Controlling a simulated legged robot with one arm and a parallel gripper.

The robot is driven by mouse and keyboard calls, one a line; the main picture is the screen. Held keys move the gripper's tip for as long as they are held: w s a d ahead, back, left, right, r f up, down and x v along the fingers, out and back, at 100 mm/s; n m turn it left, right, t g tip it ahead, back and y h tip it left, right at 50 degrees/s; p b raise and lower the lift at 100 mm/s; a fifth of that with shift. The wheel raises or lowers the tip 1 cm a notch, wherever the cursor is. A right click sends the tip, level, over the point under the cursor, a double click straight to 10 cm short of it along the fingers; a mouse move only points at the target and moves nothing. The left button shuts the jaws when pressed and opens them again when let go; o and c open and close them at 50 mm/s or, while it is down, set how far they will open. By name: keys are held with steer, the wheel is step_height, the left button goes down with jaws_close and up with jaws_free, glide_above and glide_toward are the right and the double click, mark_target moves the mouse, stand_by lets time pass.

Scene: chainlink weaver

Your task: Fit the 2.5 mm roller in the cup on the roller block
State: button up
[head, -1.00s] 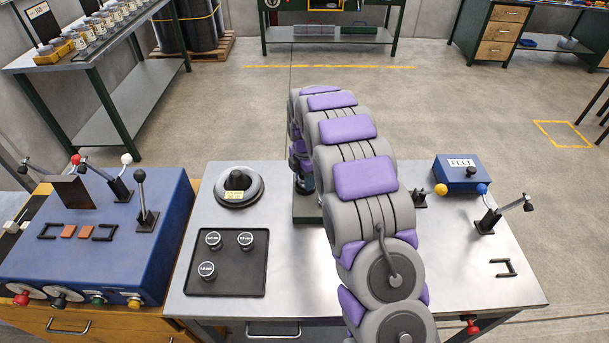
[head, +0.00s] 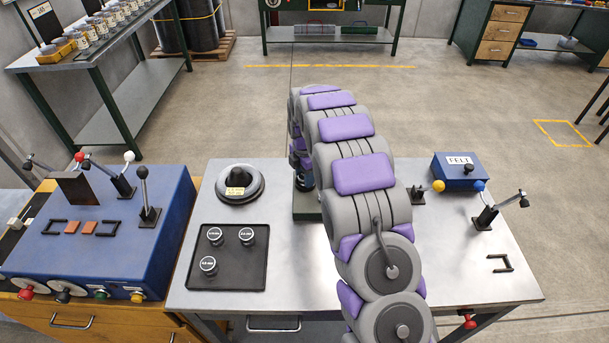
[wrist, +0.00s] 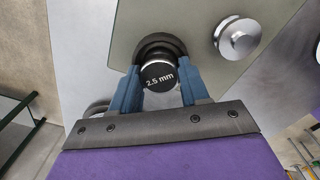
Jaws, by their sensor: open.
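The 2.5 mm roller (wrist: 160,76), dark-topped with a white label, stands between my gripper's blue fingers in the wrist view. My gripper (wrist: 160,88) is open, with one finger on each side of the roller. The roller is at the dark round cup (wrist: 158,42) on the grey-green roller block (wrist: 125,30). Its lower part is hidden, so I cannot tell how deep it sits. In the head view the roller block (head: 308,212) shows only partly beside my arm, and my gripper is hidden.
A shiny round knob (wrist: 238,38) stands close to the cup. On the bench, a black tray (head: 228,275) holds three other rollers. A dark round fixture (head: 240,184) stands behind it. A blue FELT box (head: 460,175) and levers stand at right, a blue control box (head: 100,240) at left.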

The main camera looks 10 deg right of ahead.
steer(key=s+f, duration=0.1)
steer(key=f, duration=0.1)
steer(key=shift+s+f+g, duration=0.3)
steer(key=shift+s+g, duration=0.05)
steer(key=shift+g, duration=0.05)
steer(key=shift+o, duration=0.5)
step_height(320, 180, up, 19)
steer(key=w+p, duration=0.1)
steer(key=p, duration=0.2)
steer(key=shift+w+t, duration=0.2)
steer(key=shift+t, duration=0.2)
steer(key=shift+r, duration=0.4)
steer(key=s+r+m, duration=0.2)
steer(key=s+m, duration=0.2)
steer(key=s, duration=0.4)
steer(key=s+r+m+g, duration=0.1)
steer(key=s+r+m, duration=0.15)
steer(key=s, duration=0.45)
steer(key=s+r+m, duration=0.2)
steer(key=s+m, duration=0.3)
steer(key=s, duration=0.3)
steer(key=s+f+m, duration=0.2)
steer(key=s+m, duration=0.3)
steer(key=s, duration=0.7)
steer(key=s+f+m+g, duration=0.1)
steer(key=s+m, duration=0.4)
steer(key=s, duration=0.6)
steer(key=shift+s+f+m, duration=0.35)
steer(key=shift+f, duration=0.05)
